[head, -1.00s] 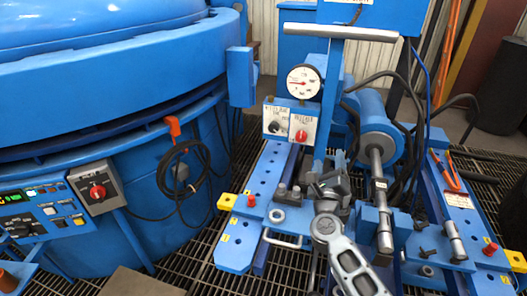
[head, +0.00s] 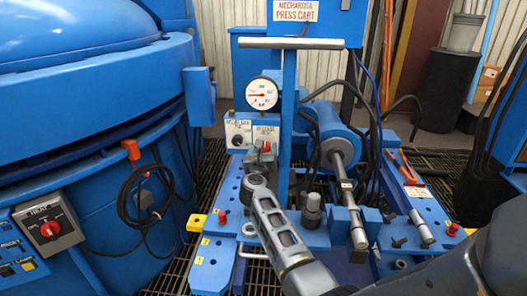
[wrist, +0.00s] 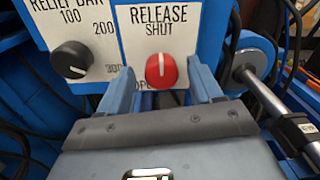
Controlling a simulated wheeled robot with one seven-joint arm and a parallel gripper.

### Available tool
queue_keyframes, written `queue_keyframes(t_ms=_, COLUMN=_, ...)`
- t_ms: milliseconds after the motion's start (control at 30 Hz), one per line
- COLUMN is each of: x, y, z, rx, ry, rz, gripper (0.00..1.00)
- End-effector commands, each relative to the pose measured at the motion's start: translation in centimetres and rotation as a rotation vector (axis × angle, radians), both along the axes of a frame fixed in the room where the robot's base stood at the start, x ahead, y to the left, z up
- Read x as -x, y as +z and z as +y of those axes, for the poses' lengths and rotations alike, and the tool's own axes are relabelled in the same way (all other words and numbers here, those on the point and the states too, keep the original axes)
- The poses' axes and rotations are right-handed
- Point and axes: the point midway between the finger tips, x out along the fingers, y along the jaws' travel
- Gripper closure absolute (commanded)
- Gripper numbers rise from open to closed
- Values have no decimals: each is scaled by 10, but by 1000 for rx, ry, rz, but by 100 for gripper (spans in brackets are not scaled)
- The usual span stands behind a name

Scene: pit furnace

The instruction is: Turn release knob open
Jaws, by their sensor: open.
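The red release knob (wrist: 161,71) sits on a white plate (wrist: 188,20) marked RELEASE and SHUT. Its white mark points up toward SHUT. The word for open, partly hidden, is at the knob's lower edge. My gripper (wrist: 161,86) is open, with one finger left of the knob and one right of it. I cannot tell whether either finger touches it. In the head view my gripper (head: 262,157) is at the release plate (head: 266,131), partly hiding the knob.
A black relief knob (wrist: 71,60) on its own plate is just left of my gripper. A pressure gauge (head: 262,94) stands above the plates. A blue post (head: 287,120) rises close to the right, with a cylinder (head: 327,135) beyond it.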

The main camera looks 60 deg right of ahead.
Motion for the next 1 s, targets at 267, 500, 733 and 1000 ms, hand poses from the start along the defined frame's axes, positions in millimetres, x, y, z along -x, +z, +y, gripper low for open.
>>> queue_keyframes(t_ms=267, x=-3, y=0, z=-8, rx=1, ry=1, rz=2, gripper=35)
queue_keyframes(t_ms=500, x=-3, y=0, z=-8, rx=1, ry=1, rz=2, gripper=47)
queue_keyframes(t_ms=733, x=-3, y=0, z=-7, rx=1, ry=1, rz=2, gripper=69)
queue_keyframes(t_ms=1000, x=-3, y=0, z=-8, rx=1, ry=1, rz=2, gripper=91)
